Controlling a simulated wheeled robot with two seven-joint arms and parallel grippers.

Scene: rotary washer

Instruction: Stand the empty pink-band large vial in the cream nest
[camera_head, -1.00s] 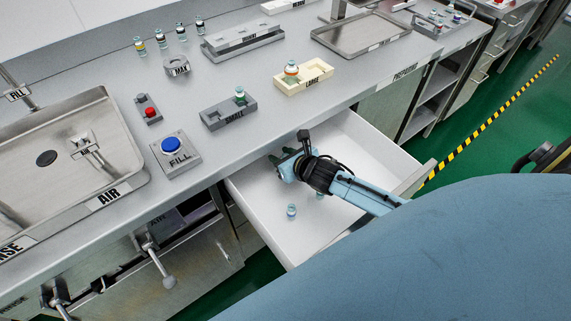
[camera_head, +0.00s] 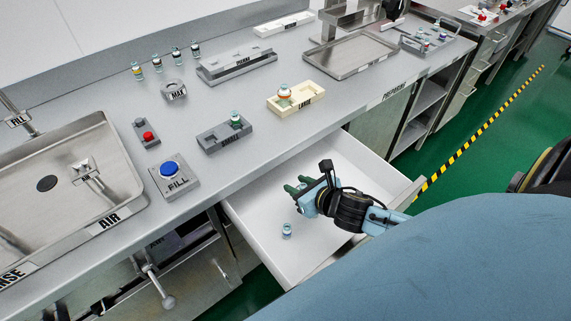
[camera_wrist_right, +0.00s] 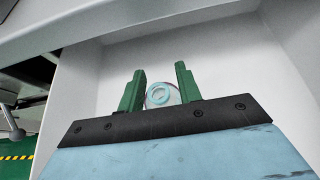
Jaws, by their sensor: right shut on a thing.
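My right gripper (camera_head: 297,186) is over the open white drawer, its green fingers pointing left. In the right wrist view the fingers (camera_wrist_right: 160,88) are shut on a vial (camera_wrist_right: 160,94). Its pale-blue ring top faces the camera, with a faint pinkish tint at its side. The held vial is hidden in the head view. The cream nest (camera_head: 313,92), labelled LARGE, sits on the counter beyond the drawer. An orange-banded vial (camera_head: 284,92) stands in its left part; its right part looks empty. My left gripper is not in view.
Another small vial (camera_head: 287,230) stands in the drawer (camera_head: 262,222). The grey SMALL nest (camera_head: 212,140) holds a green-banded vial (camera_head: 235,119). The blue FILL button (camera_head: 170,169) and sink lie left. Several vials stand at the back. Counter between nest and drawer is clear.

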